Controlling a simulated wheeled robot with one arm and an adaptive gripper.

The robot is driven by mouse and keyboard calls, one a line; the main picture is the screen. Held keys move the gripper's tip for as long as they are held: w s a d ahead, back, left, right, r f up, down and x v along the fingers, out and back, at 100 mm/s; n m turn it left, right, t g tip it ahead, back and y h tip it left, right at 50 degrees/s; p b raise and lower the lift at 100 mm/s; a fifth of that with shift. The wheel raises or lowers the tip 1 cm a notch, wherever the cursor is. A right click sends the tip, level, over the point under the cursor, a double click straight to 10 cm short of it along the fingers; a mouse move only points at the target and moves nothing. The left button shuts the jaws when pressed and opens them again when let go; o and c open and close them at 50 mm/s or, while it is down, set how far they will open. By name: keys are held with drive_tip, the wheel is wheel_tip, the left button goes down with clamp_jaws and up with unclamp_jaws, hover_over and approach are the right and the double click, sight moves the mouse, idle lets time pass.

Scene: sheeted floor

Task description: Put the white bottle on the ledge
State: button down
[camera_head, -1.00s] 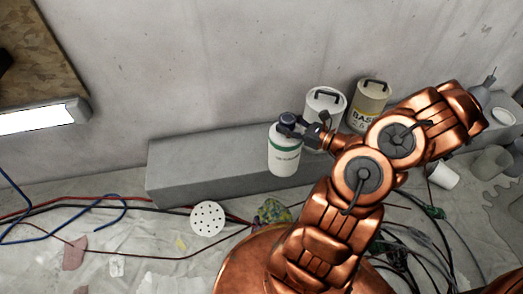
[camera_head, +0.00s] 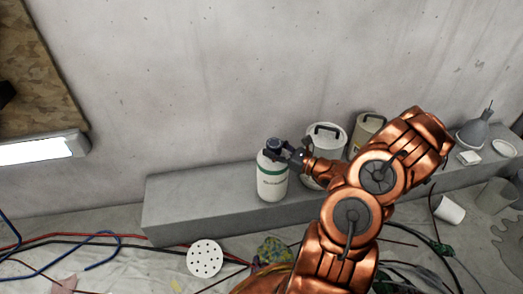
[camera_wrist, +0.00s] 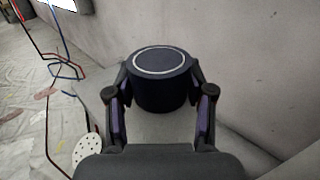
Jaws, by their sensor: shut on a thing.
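The white bottle (camera_head: 272,182) has a green band and a dark cap, and stands upright in the head view. My gripper (camera_head: 279,150) is shut on the bottle at its dark cap. In the wrist view the dark round cap (camera_wrist: 160,80) sits between the two fingers of my gripper (camera_wrist: 160,105). The grey ledge (camera_head: 200,200) runs along the wall. The bottle appears over or at the ledge's front part; I cannot tell whether its base touches the ledge. The bottle's body is hidden under the cap in the wrist view.
Behind my arm on the ledge stand a white canister (camera_head: 326,138) and a beige canister (camera_head: 368,130). A grey funnel (camera_head: 474,132) is farther right. The ledge's left part is bare. A perforated white disc (camera_head: 205,258), a colourful rag (camera_head: 274,251) and cables lie on the floor.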

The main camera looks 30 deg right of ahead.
drive_tip(key=w+f+b, duration=0.3)
drive_tip(key=w+f, duration=0.1)
drive_tip(key=w, duration=0.2)
drive_tip(key=shift+w+a, duration=0.3)
idle(0.4)
drive_tip(key=shift+f, duration=0.1)
drive_tip(key=shift+c, duration=2.1)
unclamp_jaws()
